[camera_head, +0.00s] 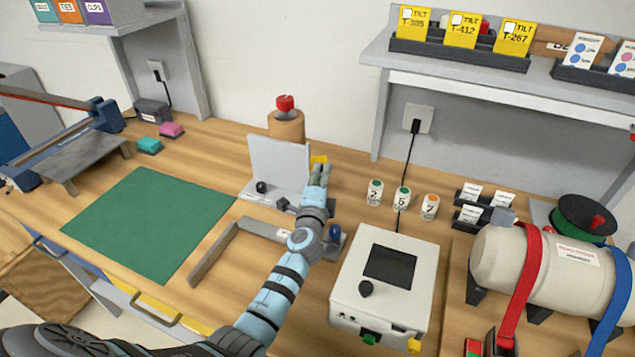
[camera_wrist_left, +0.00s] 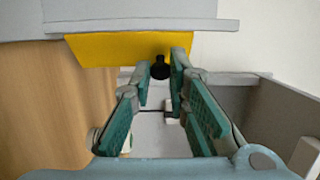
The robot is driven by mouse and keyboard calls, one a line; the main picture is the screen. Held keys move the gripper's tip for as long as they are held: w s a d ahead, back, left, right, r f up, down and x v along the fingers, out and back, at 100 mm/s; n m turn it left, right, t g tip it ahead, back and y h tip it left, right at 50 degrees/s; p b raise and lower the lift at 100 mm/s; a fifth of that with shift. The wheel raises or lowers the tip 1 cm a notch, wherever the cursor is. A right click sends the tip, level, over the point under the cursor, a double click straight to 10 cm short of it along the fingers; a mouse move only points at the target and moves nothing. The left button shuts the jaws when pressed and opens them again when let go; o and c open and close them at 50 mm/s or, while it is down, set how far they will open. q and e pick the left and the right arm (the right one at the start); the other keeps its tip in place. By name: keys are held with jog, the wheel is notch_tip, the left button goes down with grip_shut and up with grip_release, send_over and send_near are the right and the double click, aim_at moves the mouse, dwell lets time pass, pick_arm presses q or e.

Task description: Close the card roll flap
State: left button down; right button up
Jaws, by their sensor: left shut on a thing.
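A yellow panel (camera_wrist_left: 105,49) with a black knob (camera_wrist_left: 160,67) shows in the left wrist view, hanging below a grey edge; it looks like the flap. In the head view, a small yellow piece (camera_head: 318,160) shows just beyond my left gripper (camera_head: 320,173), beside an upright white panel (camera_head: 280,160). In the left wrist view, the fingertips of my left gripper (camera_wrist_left: 162,62) stand on both sides of the black knob and are shut on it. The fingers and arm hide part of the panel's surroundings in the head view. My right gripper is not in view.
A white box with a dark screen (camera_head: 390,264) stands right of my left arm. Several labelled canisters (camera_head: 402,198) stand right of the gripper. A brown roll with a red top (camera_head: 287,125) stands behind the white panel. The green mat (camera_head: 150,222) is clear.

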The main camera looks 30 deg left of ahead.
pick_arm(q)
jog(key=shift+w+d+r+n+g+y+b, duration=0.1)
jog(key=shift+w+n+g+y+b, duration=0.1)
jog(key=shift+n+y+b, duration=0.35)
jog(key=shift+w+d+r+n+g+y+b, duration=0.1)
jog(key=shift+w+n+g+y+b, duration=0.2)
jog(key=shift+y+b, duration=0.4)
jog(key=shift+s, duration=0.15)
jog(key=c, duration=1.5)
grip_release()
jog(key=shift+f, duration=0.1)
jog(key=shift+c, duration=0.2)
